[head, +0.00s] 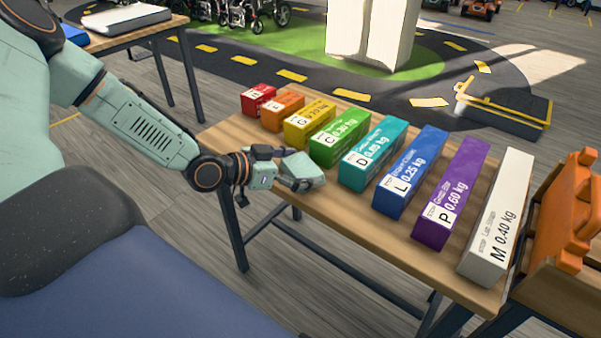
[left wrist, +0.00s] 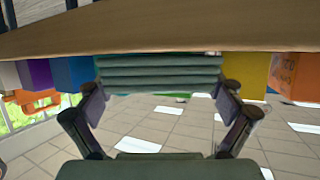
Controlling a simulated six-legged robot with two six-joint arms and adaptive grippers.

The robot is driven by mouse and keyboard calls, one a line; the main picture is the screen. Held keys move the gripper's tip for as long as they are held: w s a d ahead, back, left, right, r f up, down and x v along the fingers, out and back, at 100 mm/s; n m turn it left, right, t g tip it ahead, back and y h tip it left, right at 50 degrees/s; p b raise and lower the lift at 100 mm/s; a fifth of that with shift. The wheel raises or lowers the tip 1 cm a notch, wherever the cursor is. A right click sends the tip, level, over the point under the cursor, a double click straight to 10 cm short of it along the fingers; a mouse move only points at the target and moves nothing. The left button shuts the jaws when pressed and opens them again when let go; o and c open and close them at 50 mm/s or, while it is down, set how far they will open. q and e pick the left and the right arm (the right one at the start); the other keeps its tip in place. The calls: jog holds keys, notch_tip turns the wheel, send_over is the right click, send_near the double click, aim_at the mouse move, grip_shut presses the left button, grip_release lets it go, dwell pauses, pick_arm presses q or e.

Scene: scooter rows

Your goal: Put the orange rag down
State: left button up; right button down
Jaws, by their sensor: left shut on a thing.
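My left gripper (head: 292,172) is shut on a grey-green folded cloth (head: 305,167), held at the left long edge of the wooden table (head: 235,137), beside the green block. In the left wrist view the cloth (left wrist: 160,73) shows as stacked ribbed layers between the two fingers, close to the table's edge (left wrist: 160,30). I cannot tell whether it touches the table. I see no orange rag; the held cloth looks grey-green. My right gripper is not in view.
A row of coloured blocks stands on the table, from a red block (head: 258,99) to a white block (head: 497,215). Another table (head: 128,36) is at the back left. Bare wood shows along the near left edge.

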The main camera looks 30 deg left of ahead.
pick_arm(q)
jog(key=shift+s+a, duration=0.1)
jog(key=shift+a, duration=0.1)
jog(key=shift+f, duration=0.15)
jog(key=o, duration=0.8)
jog(key=shift+d, duration=0.15)
jog(key=shift+f, duration=0.1)
